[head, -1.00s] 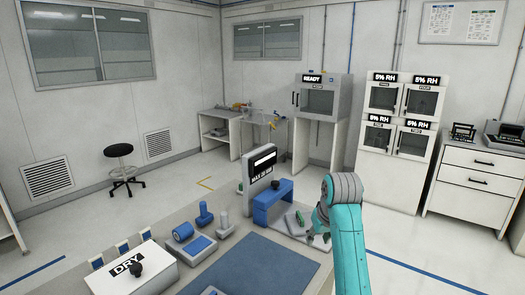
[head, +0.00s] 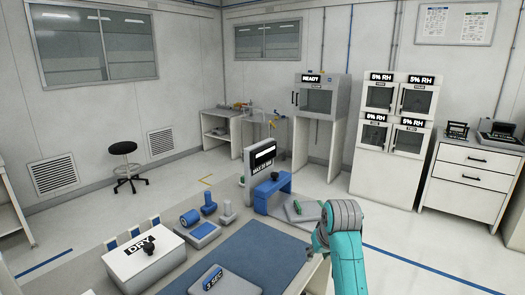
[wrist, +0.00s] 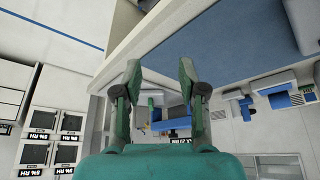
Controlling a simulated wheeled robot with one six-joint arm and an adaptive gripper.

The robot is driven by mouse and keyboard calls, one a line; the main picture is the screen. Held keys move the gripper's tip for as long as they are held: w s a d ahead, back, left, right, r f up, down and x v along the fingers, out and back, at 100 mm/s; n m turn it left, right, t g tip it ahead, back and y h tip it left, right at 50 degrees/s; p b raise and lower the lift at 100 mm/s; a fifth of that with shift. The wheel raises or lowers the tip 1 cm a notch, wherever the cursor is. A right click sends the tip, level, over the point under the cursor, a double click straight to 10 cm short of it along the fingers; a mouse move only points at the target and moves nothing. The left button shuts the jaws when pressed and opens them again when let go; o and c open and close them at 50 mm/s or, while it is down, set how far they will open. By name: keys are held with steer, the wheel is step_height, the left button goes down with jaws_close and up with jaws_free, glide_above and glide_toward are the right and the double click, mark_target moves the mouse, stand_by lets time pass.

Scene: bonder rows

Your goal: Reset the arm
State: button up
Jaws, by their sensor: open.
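My arm shows in teal at the lower right of the head view, bent at a grey joint, with the gripper mostly hidden behind it. In the wrist view my gripper (wrist: 158,75) is open, its two green fingers apart with nothing between them. The wrist picture is upside down against the room. The blue mat (head: 250,258) on the bench lies left of my arm in the head view; it also shows at the top of the wrist view (wrist: 235,40). The gripper is near the bench's edge.
On the bench stand a white DRY box (head: 143,266), a blue bridge-shaped stand (head: 273,190), a grey upright panel (head: 250,168) and a grey "5 SEC" pad (head: 225,284). White cabinets (head: 393,165) stand behind at the right. The floor right of the bench is open.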

steer(key=s+d+f+t, duration=0.1)
steer(key=s+f+t, duration=0.1)
steer(key=s+f, duration=0.8)
steer(key=s+f+t, duration=0.1)
steer(key=s+f, duration=0.5)
steer(key=f, duration=0.7)
steer(key=s+f+m+t, duration=0.15)
steer(key=s+f, duration=0.25)
steer(key=s, duration=0.7)
steer(key=s+d+r+t, duration=0.1)
steer(key=s+r+t, duration=0.25)
steer(key=s, duration=1.35)
steer(key=s+r+t, duration=0.1)
steer(key=s+r, duration=1.3)
steer(key=s, duration=0.1)
steer(key=shift+d+t+h, duration=0.15)
steer(key=shift+t+h, duration=0.15)
steer(key=shift+t, duration=0.1)
steer(key=shift+w+d, duration=0.1)
